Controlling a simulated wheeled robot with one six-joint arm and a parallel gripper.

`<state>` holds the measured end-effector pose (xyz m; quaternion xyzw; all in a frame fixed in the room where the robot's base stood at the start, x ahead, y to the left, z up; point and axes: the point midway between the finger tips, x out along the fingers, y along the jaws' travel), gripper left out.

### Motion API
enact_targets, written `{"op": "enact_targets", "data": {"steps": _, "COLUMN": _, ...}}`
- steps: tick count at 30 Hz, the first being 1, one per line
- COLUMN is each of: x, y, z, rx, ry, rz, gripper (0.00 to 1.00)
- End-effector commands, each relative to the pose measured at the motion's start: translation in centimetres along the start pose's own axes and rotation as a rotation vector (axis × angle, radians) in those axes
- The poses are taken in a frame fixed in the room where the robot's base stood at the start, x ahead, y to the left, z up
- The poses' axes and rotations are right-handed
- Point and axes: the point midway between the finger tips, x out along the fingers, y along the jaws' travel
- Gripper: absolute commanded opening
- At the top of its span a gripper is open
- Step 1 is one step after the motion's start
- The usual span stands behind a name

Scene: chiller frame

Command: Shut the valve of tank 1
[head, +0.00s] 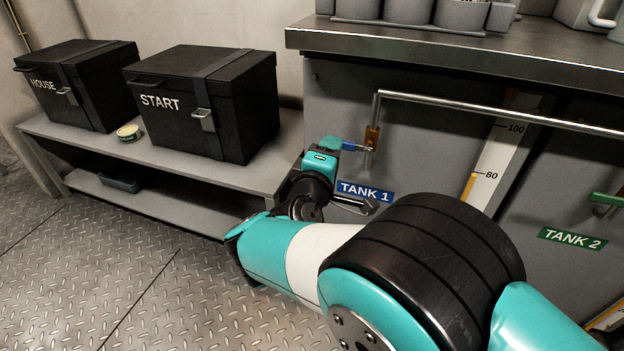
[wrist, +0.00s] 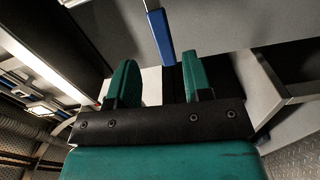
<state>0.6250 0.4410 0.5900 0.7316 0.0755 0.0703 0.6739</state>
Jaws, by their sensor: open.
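The tank 1 valve (head: 372,138) is a brass body on a pipe at the grey tank front, above the blue TANK 1 label (head: 365,191). Its blue lever (head: 356,148) sticks out to the left, roughly level, across the pipe. My gripper (head: 338,145) is at the lever's left end, its fingers partly hiding it. In the wrist view, the blue lever (wrist: 160,38) points down toward the gap between the two green fingers of my gripper (wrist: 161,62). The fingers stand apart, one on each side of the lever's end. I cannot tell whether either touches it.
A green TANK 2 lever (head: 607,199) sits to the right, with a level gauge (head: 500,150) between. A metal pipe (head: 480,107) runs above the valve under the counter edge (head: 450,55). Black START (head: 205,100) and HOUSE (head: 80,80) boxes stand on a left bench.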

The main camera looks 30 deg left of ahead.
Motion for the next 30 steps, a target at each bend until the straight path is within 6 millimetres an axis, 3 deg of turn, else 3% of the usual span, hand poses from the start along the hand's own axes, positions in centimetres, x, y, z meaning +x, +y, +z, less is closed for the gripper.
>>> {"op": "enact_targets", "data": {"steps": 3, "x": -3.4, "y": 0.5, "z": -0.2, "rx": -0.004, "ry": 0.005, "rz": -0.002, "gripper": 0.46}}
{"op": "enact_targets", "data": {"steps": 9, "x": -8.2, "y": 0.3, "z": -0.2, "rx": -0.002, "ry": 0.005, "rz": -0.001, "gripper": 0.46}}
{"op": "enact_targets", "data": {"steps": 15, "x": -11.3, "y": 0.3, "z": -0.1, "rx": 0.001, "ry": 0.004, "rz": 0.002, "gripper": 0.46}}
{"op": "enact_targets", "data": {"steps": 21, "x": -12.3, "y": 0.2, "z": -0.1, "rx": 0.003, "ry": 0.001, "rz": 0.003, "gripper": 0.46}}
{"op": "enact_targets", "data": {"steps": 30, "x": -12.3, "y": 0.1, "z": -0.1, "rx": 0.003, "ry": 0.001, "rz": 0.002, "gripper": 0.46}}
